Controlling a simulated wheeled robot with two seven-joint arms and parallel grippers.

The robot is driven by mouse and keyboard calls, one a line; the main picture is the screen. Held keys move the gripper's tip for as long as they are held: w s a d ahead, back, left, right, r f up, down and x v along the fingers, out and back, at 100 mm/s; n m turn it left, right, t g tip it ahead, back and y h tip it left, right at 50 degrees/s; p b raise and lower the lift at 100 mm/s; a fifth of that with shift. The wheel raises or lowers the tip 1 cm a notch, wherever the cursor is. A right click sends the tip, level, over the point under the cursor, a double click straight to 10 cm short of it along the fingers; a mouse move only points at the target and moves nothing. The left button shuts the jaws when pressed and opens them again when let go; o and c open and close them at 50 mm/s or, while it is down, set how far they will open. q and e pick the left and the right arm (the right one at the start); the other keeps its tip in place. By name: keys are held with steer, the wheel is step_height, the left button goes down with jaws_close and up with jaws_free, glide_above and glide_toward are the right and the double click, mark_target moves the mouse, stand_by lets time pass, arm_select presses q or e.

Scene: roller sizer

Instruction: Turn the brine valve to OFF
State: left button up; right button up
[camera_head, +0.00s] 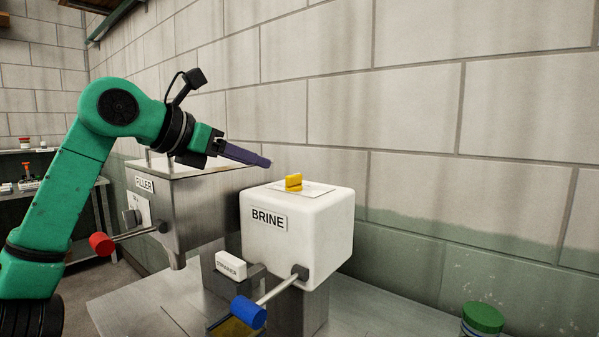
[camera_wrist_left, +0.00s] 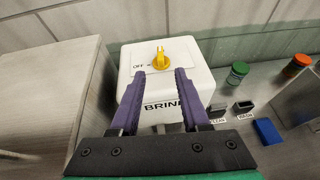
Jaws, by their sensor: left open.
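The brine valve is a yellow knob (camera_head: 293,182) on a pale plate on top of the white BRINE box (camera_head: 290,240). In the left wrist view the yellow knob (camera_wrist_left: 160,57) has a narrow end towards the wall, and an OFF label lies to its left. I cannot tell for sure which setting it points at. My left gripper (camera_head: 268,163) is open, its purple fingers above the box and short of the knob. In the left wrist view the left gripper (camera_wrist_left: 160,73) has its fingertips apart, with the knob seen between and beyond them. Nothing is between the fingers.
A steel FILLER hopper (camera_head: 190,205) with a red-ended lever (camera_head: 102,245) stands left of the box. A blue-ended lever (camera_head: 248,312) sticks out from the box's front. A green-lidded jar (camera_head: 483,318) is at the right. The block wall stands close behind.

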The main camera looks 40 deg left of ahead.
arm_select(q)
steer(key=p, duration=0.2)
glide_toward(293, 175)
steer(key=shift+r+x, duration=0.25)
steer(key=shift+x, duration=0.9)
steer(key=p+x, duration=0.3)
steer(key=x, duration=0.4)
steer(key=shift+w+a+f+p, duration=0.1)
steer(key=shift+w+f+p, duration=0.1)
steer(key=shift+w+p, duration=0.1)
steer(key=shift+f, duration=0.25)
arm_select(e)
steer(key=r, duration=0.5)
steer(key=shift+a+r, duration=0.3)
steer(key=shift+r, duration=0.1)
arm_select(q)
steer(key=shift+w, duration=0.1)
jaws_close()
